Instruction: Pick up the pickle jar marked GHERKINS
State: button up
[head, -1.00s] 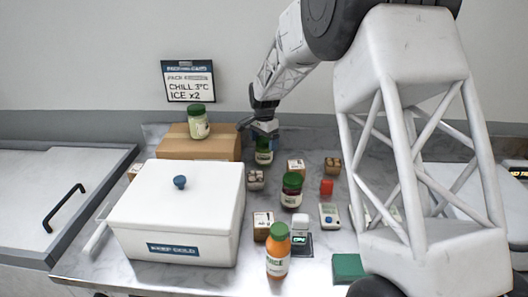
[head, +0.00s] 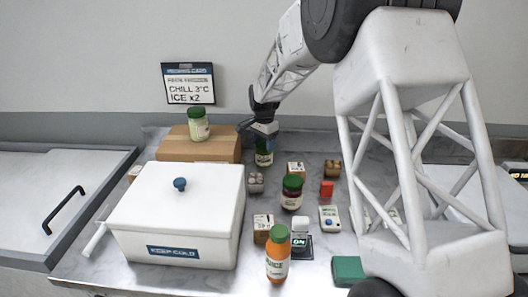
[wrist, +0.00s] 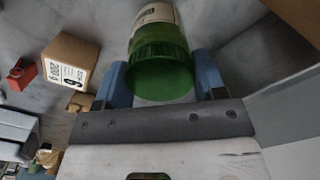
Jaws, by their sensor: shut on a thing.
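A jar with a green lid (head: 264,157) and a pale label stands upright on the counter, right of the cardboard box. My gripper (head: 264,134) is over its top and shut on it. In the wrist view the jar's ribbed green lid (wrist: 160,70) sits between the two blue fingers of my gripper (wrist: 162,84). The wording on its label is not readable in either view. A second jar, pale with a green lid (head: 198,126), stands on the cardboard box. A third jar, dark red with a dark green lid (head: 292,195), stands nearer the front.
The cardboard box (head: 175,148) is left of my gripper. A white cool box (head: 200,205) marked KEEP COLD fills the front left. An orange juice bottle (head: 277,262), small boxes (head: 296,169), and a red item (head: 327,189) crowd the counter. The wall is close behind.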

jog(key=shift+r, duration=0.1)
jog(key=shift+r, duration=4.95)
jog(key=shift+d, duration=0.1)
